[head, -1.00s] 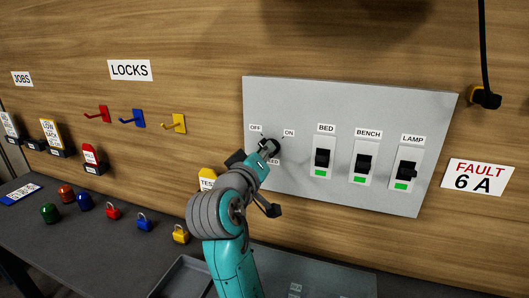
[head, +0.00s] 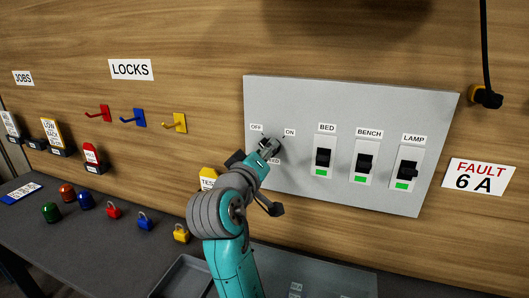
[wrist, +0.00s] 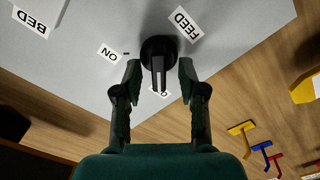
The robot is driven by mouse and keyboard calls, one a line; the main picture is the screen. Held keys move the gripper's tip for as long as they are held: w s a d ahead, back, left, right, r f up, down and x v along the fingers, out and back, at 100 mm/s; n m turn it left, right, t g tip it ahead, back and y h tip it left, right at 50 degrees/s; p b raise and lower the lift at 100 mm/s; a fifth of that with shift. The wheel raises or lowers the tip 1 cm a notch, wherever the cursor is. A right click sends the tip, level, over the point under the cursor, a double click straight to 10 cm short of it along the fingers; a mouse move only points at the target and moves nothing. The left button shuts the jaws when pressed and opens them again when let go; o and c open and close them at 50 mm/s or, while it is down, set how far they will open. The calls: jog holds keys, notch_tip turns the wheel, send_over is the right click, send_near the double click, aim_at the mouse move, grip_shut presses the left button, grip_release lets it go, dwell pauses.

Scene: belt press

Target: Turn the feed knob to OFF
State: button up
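The feed knob (wrist: 158,52) is black and round with a raised grip bar, on the grey panel (head: 350,95). In the wrist view, its bar runs down the picture and partly covers the OFF label (wrist: 163,93). The ON label (wrist: 110,53) is left of the knob and the FEED label (wrist: 184,24) is above right. I cannot tell the knob's exact setting. My gripper (wrist: 159,70) is open, one finger on each side of the bar, with visible gaps. In the head view, my gripper (head: 269,148) hides most of the knob.
The BED switch (head: 322,160), BENCH switch (head: 364,165) and LAMP switch (head: 407,170) stand to the right on the same panel. Red, blue and yellow hooks are on the wall at left. Several padlocks and knobs lie on the dark bench (head: 95,255).

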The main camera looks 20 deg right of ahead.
jog(key=v, duration=1.2)
jog(key=shift+s, duration=0.1)
